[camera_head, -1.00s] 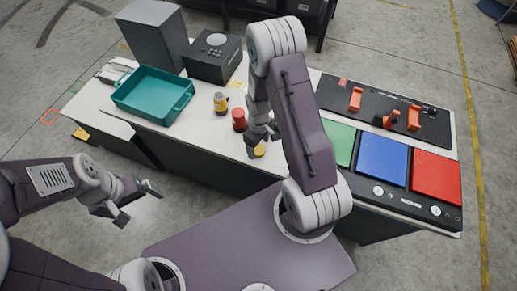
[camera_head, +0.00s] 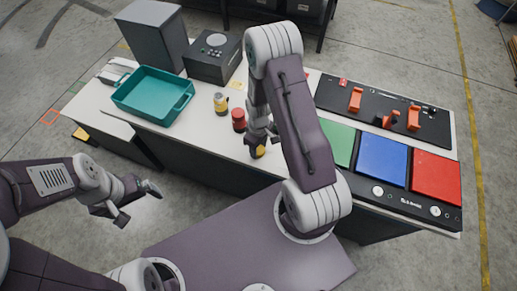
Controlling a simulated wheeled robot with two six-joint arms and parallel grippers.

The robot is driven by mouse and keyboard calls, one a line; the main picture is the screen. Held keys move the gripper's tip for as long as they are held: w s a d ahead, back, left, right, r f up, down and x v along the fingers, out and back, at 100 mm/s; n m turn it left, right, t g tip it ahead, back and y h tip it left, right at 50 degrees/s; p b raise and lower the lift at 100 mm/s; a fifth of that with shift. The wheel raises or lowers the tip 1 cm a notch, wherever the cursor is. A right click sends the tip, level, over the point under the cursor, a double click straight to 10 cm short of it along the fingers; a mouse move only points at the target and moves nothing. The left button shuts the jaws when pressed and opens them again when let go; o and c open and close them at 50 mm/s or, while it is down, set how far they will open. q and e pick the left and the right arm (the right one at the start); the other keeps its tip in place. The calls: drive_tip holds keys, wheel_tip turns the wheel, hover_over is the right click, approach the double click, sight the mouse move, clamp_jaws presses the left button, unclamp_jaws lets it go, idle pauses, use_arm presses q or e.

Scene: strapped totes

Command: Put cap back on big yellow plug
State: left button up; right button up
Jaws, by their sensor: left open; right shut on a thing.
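My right gripper (camera_head: 259,147) is low at the front edge of the white table, shut on a small round yellow piece (camera_head: 259,152). It looks like the yellow cap, but the fingers cover part of it. A yellow plug (camera_head: 221,104) with a dark base stands upright on the table, to the left of and behind that gripper. A red plug-like piece (camera_head: 238,120) stands between them. My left gripper (camera_head: 138,204) is open and empty, over the floor in front of the table at left.
A teal tray (camera_head: 152,117) sits at the left of the table, with a dark box (camera_head: 213,60) and a grey block (camera_head: 153,38) behind it. Green, blue (camera_head: 382,160) and red panels and a black board (camera_head: 385,93) with orange pieces fill the right side.

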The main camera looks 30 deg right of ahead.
sight(259, 151)
drive_tip(key=shift+r+p, duration=0.5)
drive_tip(key=shift+r, duration=0.05)
drive_tip(key=r+p, duration=0.3)
drive_tip(key=r, duration=0.1)
drive_tip(key=shift+s+a+r+p, duration=0.1)
drive_tip(key=shift+s+a+p, duration=0.05)
drive_tip(key=shift+s+p, duration=0.25)
drive_tip(key=s+a+r+p, duration=0.4)
drive_tip(key=s+p, duration=0.3)
drive_tip(key=s, duration=0.3)
drive_tip(key=shift+r, duration=0.85)
